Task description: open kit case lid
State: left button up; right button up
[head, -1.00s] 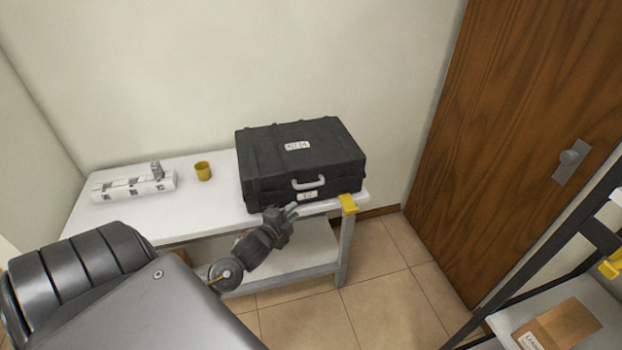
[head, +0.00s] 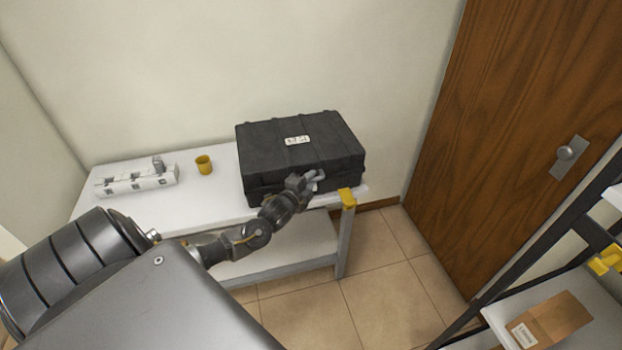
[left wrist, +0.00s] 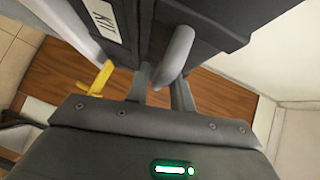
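The black kit case (head: 290,155) stands on the right end of the white table with its lid down. A white label (head: 297,140) is on the lid. My left gripper (head: 317,182) is at the front of the case and covers most of the handle. In the left wrist view, the grey handle (left wrist: 176,52) reaches down between the two fingers of my left gripper (left wrist: 160,88). The fingers stand apart, with a visible gap around the handle's end. A label with letters on the case (left wrist: 103,18) shows at the upper left there. My right gripper is out of view.
A yellow cup (head: 204,165) and a white rack (head: 137,181) stand on the table (head: 210,205) to the left. A yellow bracket (head: 348,198) sits at the table's front right corner. A shelf with a cardboard box (head: 550,322) and a wooden door (head: 520,110) are on the right.

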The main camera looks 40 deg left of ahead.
pick_arm(q)
jog(key=shift+w+f, duration=0.1)
jog(key=shift+w, duration=0.25)
jog(key=shift+c, duration=0.4)
grip_shut()
